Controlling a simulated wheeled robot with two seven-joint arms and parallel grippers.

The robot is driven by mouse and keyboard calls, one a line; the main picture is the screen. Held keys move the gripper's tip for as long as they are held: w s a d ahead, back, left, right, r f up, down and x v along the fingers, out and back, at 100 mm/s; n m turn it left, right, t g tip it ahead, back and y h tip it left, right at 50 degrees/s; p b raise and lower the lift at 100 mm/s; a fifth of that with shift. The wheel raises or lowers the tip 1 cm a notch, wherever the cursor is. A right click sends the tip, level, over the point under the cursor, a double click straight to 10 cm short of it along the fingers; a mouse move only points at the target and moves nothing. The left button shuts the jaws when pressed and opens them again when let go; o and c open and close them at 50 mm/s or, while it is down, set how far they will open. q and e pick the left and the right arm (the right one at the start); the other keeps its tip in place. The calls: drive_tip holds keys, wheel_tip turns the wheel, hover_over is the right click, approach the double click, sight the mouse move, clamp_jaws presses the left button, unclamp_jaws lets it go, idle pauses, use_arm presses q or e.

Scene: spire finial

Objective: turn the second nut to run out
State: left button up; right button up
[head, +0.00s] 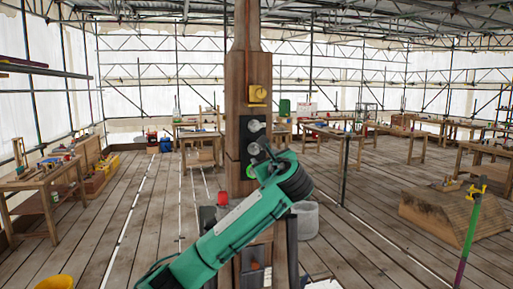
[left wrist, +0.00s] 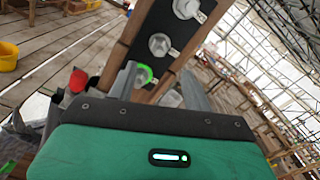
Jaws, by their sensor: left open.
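A black plate (head: 253,135) is fixed to a tall wooden post (head: 247,60). It carries pale metal nuts in a column: an upper one (head: 256,127) and one below it (head: 254,149). Both also show in the left wrist view, the far one (left wrist: 185,8) and the middle one (left wrist: 160,45). A bright green arc (left wrist: 144,73) marks a lower spot, also visible in the head view (head: 250,170). My left gripper (left wrist: 158,86) is open at the plate's lower part, its two fingers apart. A pale metal piece (left wrist: 171,99) shows between them; I cannot tell whether they touch it.
A yellow fitting (head: 258,94) sits above the plate on the post. A red knob (left wrist: 78,81) is left of my fingers. A grey bin (head: 306,220) stands right of the post. Workbenches (head: 47,185) line the sides; the plank floor between is mostly clear.

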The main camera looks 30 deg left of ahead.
sight(256, 150)
use_arm(q)
drive_tip(key=p+x, duration=0.4)
drive_tip(key=x, duration=0.5)
drive_tip(key=shift+r, duration=0.15)
drive_tip(key=shift+w+a, duration=0.3)
drive_tip(key=shift+a, duration=0.05)
drive_tip(key=c, duration=1)
